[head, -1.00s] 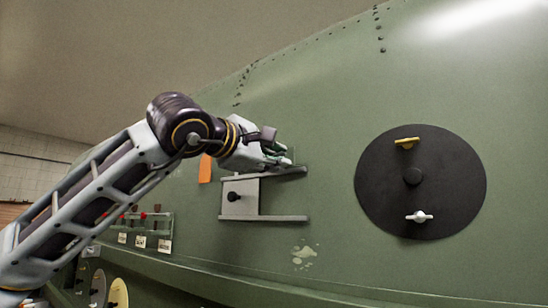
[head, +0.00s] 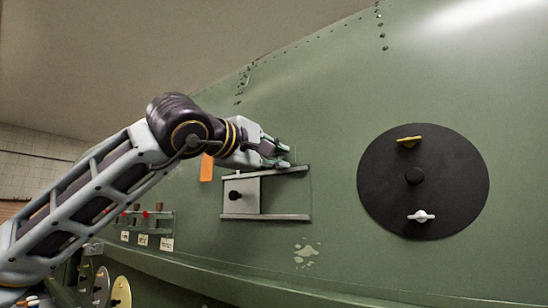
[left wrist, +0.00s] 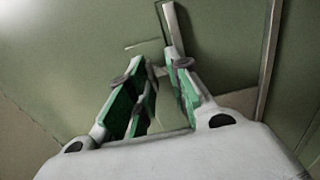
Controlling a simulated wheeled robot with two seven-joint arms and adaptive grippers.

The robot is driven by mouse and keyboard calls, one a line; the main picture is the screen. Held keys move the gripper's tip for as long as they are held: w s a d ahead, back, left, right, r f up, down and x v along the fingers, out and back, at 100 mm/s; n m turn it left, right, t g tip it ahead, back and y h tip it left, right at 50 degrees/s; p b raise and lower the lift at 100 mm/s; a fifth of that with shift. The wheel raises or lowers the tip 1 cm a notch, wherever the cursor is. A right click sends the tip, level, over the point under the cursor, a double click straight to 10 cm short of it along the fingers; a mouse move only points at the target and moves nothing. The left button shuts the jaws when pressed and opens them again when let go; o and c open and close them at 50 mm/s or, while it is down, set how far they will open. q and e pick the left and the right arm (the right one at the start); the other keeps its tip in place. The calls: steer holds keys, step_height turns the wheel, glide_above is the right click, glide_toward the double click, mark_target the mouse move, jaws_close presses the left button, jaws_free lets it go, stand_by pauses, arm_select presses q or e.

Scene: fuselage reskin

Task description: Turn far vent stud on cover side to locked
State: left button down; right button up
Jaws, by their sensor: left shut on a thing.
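My left gripper (head: 284,154) is at the upper edge of the vent on the green fuselage skin, just above the upper grey rail (head: 287,170). It also shows in the left wrist view (left wrist: 158,70), with its green-padded fingers close together. It is shut on a small part, which I take to be the far vent stud. The stud is mostly hidden between the fingertips, so its angle cannot be read. The vent's grey cover plate (head: 242,201) with a black knob (head: 234,195) sits at the left between the rails. My right gripper is not in view.
A black round panel (head: 398,200) with a yellow handle (head: 409,141) and a white handle (head: 420,216) is at the right. An orange tag (head: 207,167) hangs behind my arm. A shelf with labels (head: 143,240) is at the lower left. The skin between vent and round panel is clear.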

arm_select(q)
steer(key=c, duration=1.3)
jaws_free()
steer(key=shift+w+d+f, duration=0.1)
steer(key=shift+d+f, duration=0.15)
steer(key=shift+f, duration=0.5)
steer(key=shift+c, duration=0.2)
steer(key=shift+o, duration=0.2)
steer(key=shift+s+f, duration=0.1)
steer(key=shift+s, duration=0.1)
steer(key=o, duration=0.3)
steer(key=shift+s+a, duration=0.15)
steer(key=shift+o, duration=0.2)
steer(key=r+v, duration=0.1)
steer(key=v, duration=0.7)
steer(key=shift+a+r, duration=0.2)
steer(key=shift+a, duration=0.1)
steer(key=v, duration=0.3)
steer(key=shift+s+r, duration=0.1)
steer(key=shift+s, duration=0.05)
steer(key=shift+s+a, duration=0.1)
